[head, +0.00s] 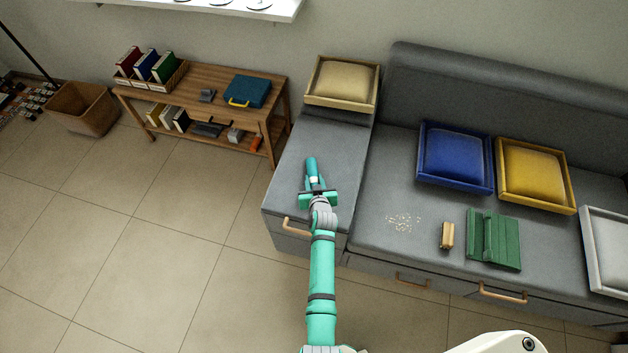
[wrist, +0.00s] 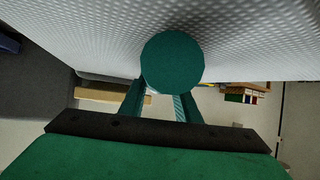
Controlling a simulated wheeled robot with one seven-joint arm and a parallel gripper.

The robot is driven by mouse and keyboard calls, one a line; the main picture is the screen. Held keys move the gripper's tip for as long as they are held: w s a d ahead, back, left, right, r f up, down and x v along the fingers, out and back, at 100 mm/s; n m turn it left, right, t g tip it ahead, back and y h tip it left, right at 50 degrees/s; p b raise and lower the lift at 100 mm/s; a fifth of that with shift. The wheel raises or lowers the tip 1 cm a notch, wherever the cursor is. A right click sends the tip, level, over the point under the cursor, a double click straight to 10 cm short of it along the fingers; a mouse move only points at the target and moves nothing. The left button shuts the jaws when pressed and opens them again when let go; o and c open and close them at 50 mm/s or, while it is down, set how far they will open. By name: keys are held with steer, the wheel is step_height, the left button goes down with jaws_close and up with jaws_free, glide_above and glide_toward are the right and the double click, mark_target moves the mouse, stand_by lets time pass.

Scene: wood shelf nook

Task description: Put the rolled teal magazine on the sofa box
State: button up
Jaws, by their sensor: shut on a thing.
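The rolled teal magazine (head: 311,165) is in my gripper (head: 314,183), above or on the grey top of the sofa box (head: 340,145) at the left end of the sofa. I cannot tell whether it touches the top. In the wrist view the magazine's round teal end (wrist: 172,63) sits between the two fingers of my gripper (wrist: 165,95), close to a pale textured surface. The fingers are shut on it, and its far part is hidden.
A tray with a beige cushion (head: 342,82) stands at the back of the sofa box. A wooden shelf (head: 215,82) with books and a teal case is to the left. Blue (head: 455,156) and yellow (head: 535,174) cushion trays lie on the sofa.

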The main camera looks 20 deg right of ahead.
steer(key=o, duration=1.1)
steer(key=v, duration=1.2)
steer(key=shift+r, duration=0.15)
steer(key=shift+n, duration=0.3)
steer(key=s+a, duration=0.1)
steer(key=s, duration=0.1)
steer(key=s+a, duration=0.1)
steer(key=s, duration=0.1)
steer(key=s+a, duration=0.1)
steer(key=s, duration=0.2)
steer(key=shift+f, duration=0.2)
steer(key=s+a+r+t+y, duration=0.1)
steer(key=s+a+r, duration=0.3)
steer(key=s, duration=0.5)
steer(key=s+a+r+n+t, duration=0.1)
steer(key=s+a+r, duration=0.4)
steer(key=s+r, duration=0.4)
steer(key=s+a+r+t+y, duration=0.1)
steer(key=s+a+r, duration=0.4)
steer(key=s+r, duration=0.2)
steer(key=shift+s+a+n+y, duration=0.15)
steer(key=shift+s+n+y, duration=0.2)
steer(key=shift+s, duration=1.05)
